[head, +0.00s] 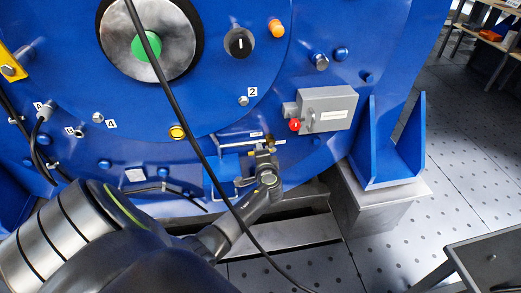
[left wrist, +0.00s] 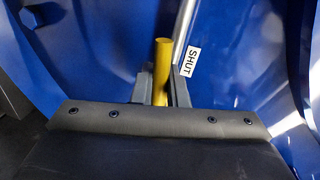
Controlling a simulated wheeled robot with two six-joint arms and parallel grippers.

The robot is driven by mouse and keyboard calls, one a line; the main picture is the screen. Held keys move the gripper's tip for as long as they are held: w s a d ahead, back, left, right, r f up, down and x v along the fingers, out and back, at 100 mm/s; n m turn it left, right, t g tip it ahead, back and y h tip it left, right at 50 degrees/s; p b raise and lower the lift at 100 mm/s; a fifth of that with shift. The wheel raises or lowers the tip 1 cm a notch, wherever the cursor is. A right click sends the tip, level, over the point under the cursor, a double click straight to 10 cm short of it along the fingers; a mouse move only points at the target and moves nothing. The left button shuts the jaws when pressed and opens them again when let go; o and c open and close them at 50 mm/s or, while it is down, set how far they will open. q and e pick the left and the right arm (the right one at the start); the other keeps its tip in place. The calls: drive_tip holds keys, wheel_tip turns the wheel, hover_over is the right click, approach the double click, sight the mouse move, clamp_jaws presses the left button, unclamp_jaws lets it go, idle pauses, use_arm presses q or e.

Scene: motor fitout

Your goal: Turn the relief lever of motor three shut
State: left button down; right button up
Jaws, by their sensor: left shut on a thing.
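The relief lever (left wrist: 161,58) is a yellow round handle in the left wrist view. It stands between the two fingers of my left gripper (left wrist: 159,88), which is shut on it. A white label reading SHUT (left wrist: 190,62) is on the blue surface just right of the lever. In the head view my left gripper (head: 265,157) is at the lower front of the blue motor (head: 222,103), below a thin metal pipe (head: 238,145). The gripper mostly hides the lever there. My right gripper is not in view.
A grey box (head: 328,108) with a red knob (head: 295,125) is right of my left gripper. A black cable (head: 185,125) hangs across the view in front of the motor. A grey table (head: 490,255) stands at the lower right. Open floor (head: 450,160) lies to the right.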

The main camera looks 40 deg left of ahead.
use_arm(q)
drive_tip(key=shift+w+r+m+p, duration=0.1)
drive_tip(key=shift+r+m+p, duration=0.25)
drive_tip(key=shift+m, duration=0.15)
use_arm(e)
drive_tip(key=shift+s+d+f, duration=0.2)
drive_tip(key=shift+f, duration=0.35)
use_arm(q)
drive_tip(key=c, duration=1.5)
unclamp_jaws()
